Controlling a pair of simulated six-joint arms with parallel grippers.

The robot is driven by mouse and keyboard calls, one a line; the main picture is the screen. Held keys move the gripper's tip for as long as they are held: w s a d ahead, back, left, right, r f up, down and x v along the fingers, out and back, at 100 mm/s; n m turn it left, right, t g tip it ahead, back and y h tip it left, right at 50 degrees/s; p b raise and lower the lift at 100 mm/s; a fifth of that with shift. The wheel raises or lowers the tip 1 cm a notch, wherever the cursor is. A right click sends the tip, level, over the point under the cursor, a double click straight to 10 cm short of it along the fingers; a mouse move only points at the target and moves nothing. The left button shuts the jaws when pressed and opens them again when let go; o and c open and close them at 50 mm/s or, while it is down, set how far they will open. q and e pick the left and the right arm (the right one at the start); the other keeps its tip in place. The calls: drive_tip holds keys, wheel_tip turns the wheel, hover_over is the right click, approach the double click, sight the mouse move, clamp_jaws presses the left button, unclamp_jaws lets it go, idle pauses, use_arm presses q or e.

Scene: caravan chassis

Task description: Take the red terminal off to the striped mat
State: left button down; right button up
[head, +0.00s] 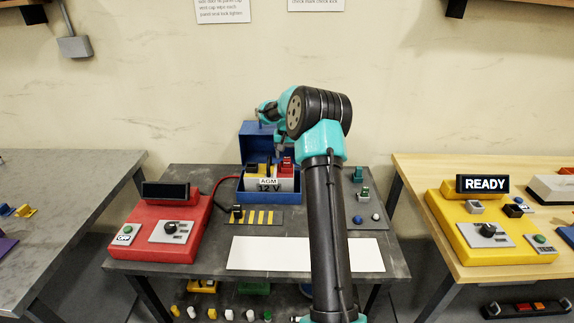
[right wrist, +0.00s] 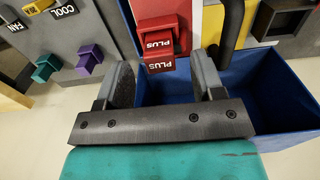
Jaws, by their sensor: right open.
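The red terminal (head: 287,164), marked PLUS, sits on the battery (head: 285,184) inside the open blue box (head: 251,192). In the right wrist view, the red terminal (right wrist: 161,36) lies ahead of and between the fingertips. My right gripper (right wrist: 163,78) is open and empty, one finger toward each side of the terminal; I cannot tell if either touches it. In the head view my right gripper (head: 281,142) is just above the terminal, partly hidden by my wrist. The yellow-striped mat (head: 259,217) lies in front of the box, with a black clamp (head: 237,212) at its left end. My left gripper is not seen.
A red charger unit (head: 160,228) reading OFF stands left, with a red cable toward the box. A yellow unit (head: 480,222) showing READY is on the right table. A white board (head: 275,254) lies in front. Small knobs and a green terminal (head: 359,174) sit right of the box.

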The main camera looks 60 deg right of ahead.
sight(287, 164)
wheel_tip(287, 164, down, 2)
drive_tip(key=shift+f, duration=0.2)
drive_tip(key=shift+c, duration=0.4)
drive_tip(key=c, duration=0.9)
